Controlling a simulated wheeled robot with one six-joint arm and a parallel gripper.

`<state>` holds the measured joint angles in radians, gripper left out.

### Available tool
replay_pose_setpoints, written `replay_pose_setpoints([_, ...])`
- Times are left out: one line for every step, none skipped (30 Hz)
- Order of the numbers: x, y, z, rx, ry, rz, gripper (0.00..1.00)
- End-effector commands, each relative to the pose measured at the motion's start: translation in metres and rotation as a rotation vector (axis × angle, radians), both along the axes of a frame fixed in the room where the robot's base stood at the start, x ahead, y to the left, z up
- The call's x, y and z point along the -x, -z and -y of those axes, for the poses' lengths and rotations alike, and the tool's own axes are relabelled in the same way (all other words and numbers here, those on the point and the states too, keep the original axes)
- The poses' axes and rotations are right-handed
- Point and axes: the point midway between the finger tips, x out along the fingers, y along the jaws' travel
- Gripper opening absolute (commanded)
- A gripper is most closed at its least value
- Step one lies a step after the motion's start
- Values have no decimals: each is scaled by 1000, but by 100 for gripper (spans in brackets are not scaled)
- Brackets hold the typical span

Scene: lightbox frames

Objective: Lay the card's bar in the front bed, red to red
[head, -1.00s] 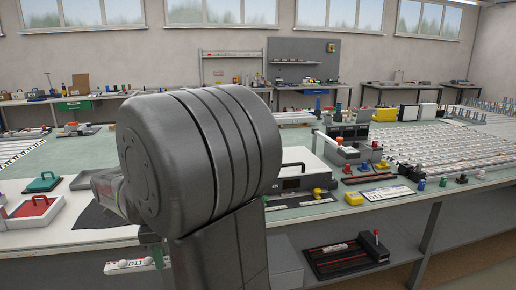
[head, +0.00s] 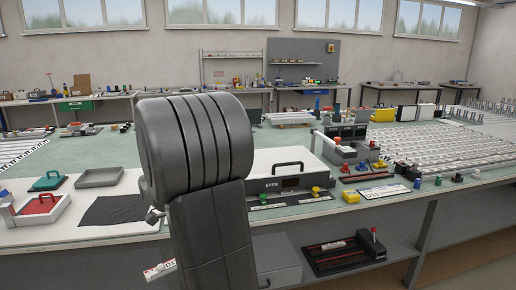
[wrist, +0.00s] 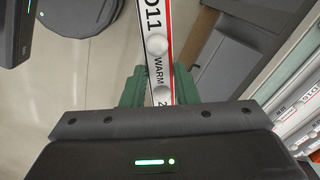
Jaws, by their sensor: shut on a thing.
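My gripper (wrist: 160,92) has green fingers shut on a white bar (wrist: 157,50) in the wrist view. The bar has a red edge stripe, round pale knobs and the letters "D11 WARM"; its lower end is hidden by my gripper. Part of the bar (head: 160,271) shows in the head view, low in front of the bench edge, left of my arm; the fingers are hidden there. A black tray with red lines (head: 345,257) sits on the lower shelf at right. Which thing is the front bed I cannot tell. A small white printed card (head: 384,191) lies on the bench.
A grey box (head: 276,262) stands under the bench.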

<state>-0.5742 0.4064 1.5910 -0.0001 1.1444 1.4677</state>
Motion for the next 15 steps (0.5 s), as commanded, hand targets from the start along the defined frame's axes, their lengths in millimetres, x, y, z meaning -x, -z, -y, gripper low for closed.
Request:
replay_pose_setpoints([-10,5,11,2,-42,-2,1])
replay_pose_setpoints([-15,8,16,1,-76,-2,1])
replay_pose_setpoints([-21,12,23,1,-120,-3,1])
replay_pose_setpoints([-26,15,29,1,-151,-3,1])
replay_pose_setpoints([-30,19,35,1,-184,-2,1])
replay_pose_setpoints([-36,23,43,1,-227,-2,1])
replay_pose_setpoints([-41,26,49,1,-261,-2,1])
replay_pose_setpoints([-45,30,55,1,-292,-3,1])
replay_pose_setpoints([-50,34,63,1,-336,-2,1])
replay_pose_setpoints([-54,38,70,1,-370,-3,1])
replay_pose_setpoints([-58,42,77,0,-401,-4,1])
replay_pose_setpoints([-62,46,85,1,-445,-2,1])
replay_pose_setpoints([-66,50,92,0,-478,-3,1])
replay_pose_setpoints([-69,53,99,1,-511,-4,1])
replay_pose_setpoints([-73,58,108,0,-554,-3,1])
